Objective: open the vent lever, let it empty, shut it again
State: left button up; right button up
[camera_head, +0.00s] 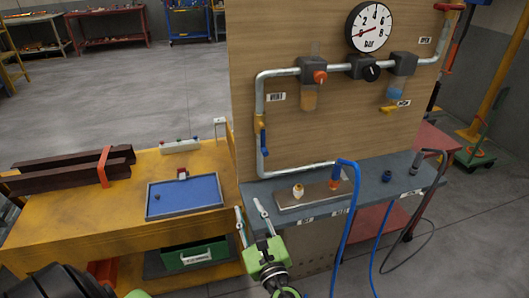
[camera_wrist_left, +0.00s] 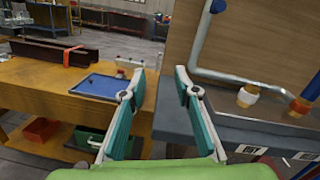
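The VENT label (camera_head: 276,97) is on the wooden panel beside the left pipe. Below it, a yellow valve with a blue lever (camera_head: 263,140) sits on that pipe, the lever hanging down along it. The blue lever also shows at the top of the left wrist view (camera_wrist_left: 218,5). The gauge (camera_head: 368,28) has a red needle toward its lower left; its exact reading is too small to tell. My left gripper (camera_head: 250,207) is open and empty, below the lever and apart from it, near the bench's left edge. Its spread fingers show in the left wrist view (camera_wrist_left: 158,82). My right gripper is not in view.
The grey bench (camera_head: 383,192) holds a metal plate (camera_head: 318,198) with fittings and a blue hose (camera_head: 349,215). A yellow table (camera_head: 90,232) with a blue tray (camera_head: 185,197) stands left. The upper pipe carries an orange knob (camera_head: 320,77) and a black knob (camera_head: 372,73).

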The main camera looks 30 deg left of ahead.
aim_at(264, 149)
pick_arm(q)
jog(key=w+d+r+m+t, duration=0.4)
jog(key=d+r+m, duration=0.1)
jog(key=r+m, duration=0.15)
jog(key=shift+m+y, duration=0.25)
jog(key=shift+y, duration=0.15)
jog(key=p+x, duration=0.4)
jog(key=x, duration=0.7)
jog(key=shift+w+a+r, duration=0.2)
jog(key=shift+w+r, duration=0.05)
jog(key=shift+w, duration=0.05)
jog(key=shift+w+a+r, duration=0.15)
jog(key=shift+w+a, duration=0.3)
grip_shut()
